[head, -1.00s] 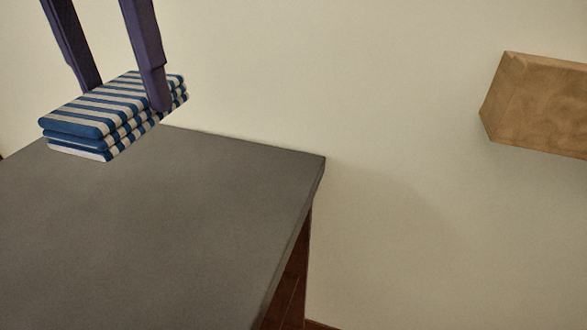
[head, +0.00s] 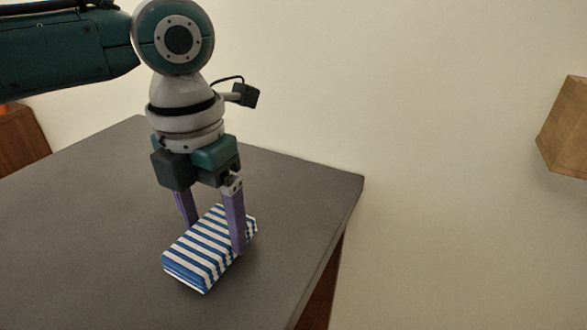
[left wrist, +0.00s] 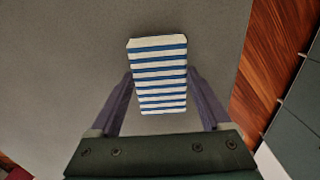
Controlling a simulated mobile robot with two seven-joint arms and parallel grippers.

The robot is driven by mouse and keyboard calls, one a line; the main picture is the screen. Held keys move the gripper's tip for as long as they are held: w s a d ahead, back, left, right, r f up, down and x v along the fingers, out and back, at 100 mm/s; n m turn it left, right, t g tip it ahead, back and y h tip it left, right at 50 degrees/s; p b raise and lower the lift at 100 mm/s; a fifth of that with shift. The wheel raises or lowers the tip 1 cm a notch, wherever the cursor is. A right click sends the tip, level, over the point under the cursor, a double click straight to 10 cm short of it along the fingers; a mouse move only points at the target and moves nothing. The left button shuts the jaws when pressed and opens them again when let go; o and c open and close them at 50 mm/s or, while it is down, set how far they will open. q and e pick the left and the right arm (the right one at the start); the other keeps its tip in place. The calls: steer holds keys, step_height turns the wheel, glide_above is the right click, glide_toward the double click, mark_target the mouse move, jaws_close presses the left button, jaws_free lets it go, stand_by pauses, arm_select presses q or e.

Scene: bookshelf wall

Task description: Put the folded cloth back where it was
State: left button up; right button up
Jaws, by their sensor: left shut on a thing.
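The folded cloth (head: 205,250) has blue and white stripes and lies flat in a thick stack. My left gripper (head: 213,238) points down, with one purple finger on each side of the cloth, shut on it. In the left wrist view, the cloth (left wrist: 158,90) sits between the two fingers, its stripes running across. The cloth is over the grey table top (head: 100,190), near its right side. I cannot tell whether its underside touches the surface. My right gripper is not in view.
The grey top around the cloth is clear. Its right edge drops off beside the pale wall (head: 450,220). A wooden block or shelf end (head: 565,130) is on the wall at right. A brown wooden piece (head: 22,142) stands at far left.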

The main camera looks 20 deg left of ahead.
arm_select(q)
steer(key=shift+f, duration=0.7)
steer(key=shift+f, duration=0.1)
steer(key=o, duration=1.3)
steer(key=shift+c, duration=0.2)
